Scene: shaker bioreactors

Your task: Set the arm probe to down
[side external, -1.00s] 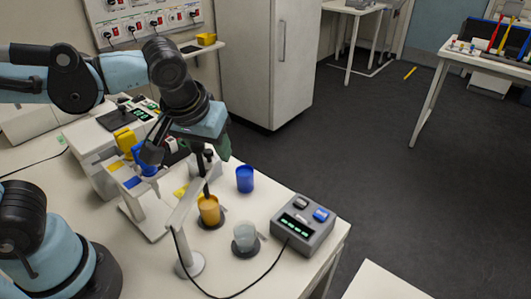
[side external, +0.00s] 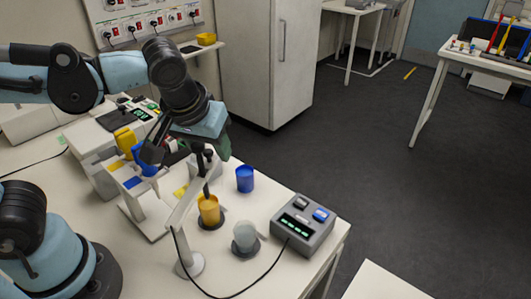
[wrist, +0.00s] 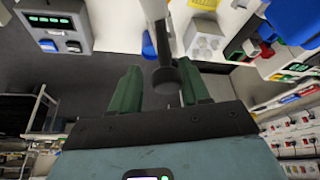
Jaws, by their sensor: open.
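The arm probe is a pale slanted arm (side external: 186,203) on a round-based stand, with a dark probe hanging from its upper end over the orange cup (side external: 209,209). Whether the tip is inside the cup is hard to tell. My gripper (side external: 211,150) is at the arm's upper end, with one green finger visible in the side view. In the wrist view my gripper (wrist: 159,88) is open, its two green fingers apart. A dark round knob (wrist: 165,77) at the probe arm's end lies between them; contact with the fingers is not visible.
A grey control box (side external: 302,224) with green displays stands at the table's right edge. A clear cup (side external: 244,236) and a blue cup (side external: 244,179) stand near the orange one. A black cable (side external: 258,278) runs along the table front. A blue-and-yellow device stands left of the probe.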

